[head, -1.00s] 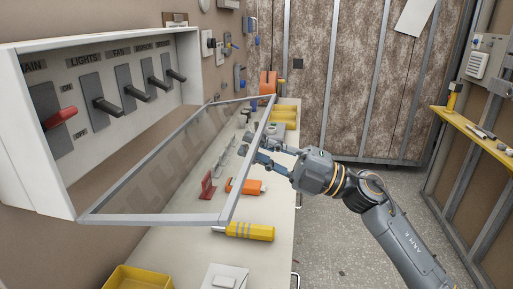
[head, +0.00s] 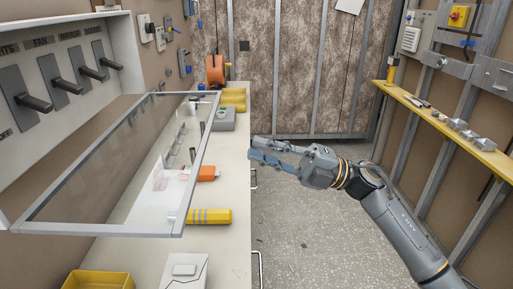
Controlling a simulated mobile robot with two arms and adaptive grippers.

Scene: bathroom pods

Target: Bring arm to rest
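My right gripper (head: 253,149) is in the middle of the head view, at the end of my arm coming in from the lower right. Its two fingers point left and look apart, with nothing between them. It is over the right edge of the counter, clear of the glass-fronted cover (head: 180,183). The cover is swung open from the switch box (head: 100,25) at the left. My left gripper is not in view.
The counter (head: 222,260) holds a yellow-handled tool (head: 209,216), an orange item (head: 207,173), yellow bins (head: 95,280) and a grey box (head: 222,119). A yellow shelf (head: 440,121) runs along the right wall. The floor (head: 300,220) between is open.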

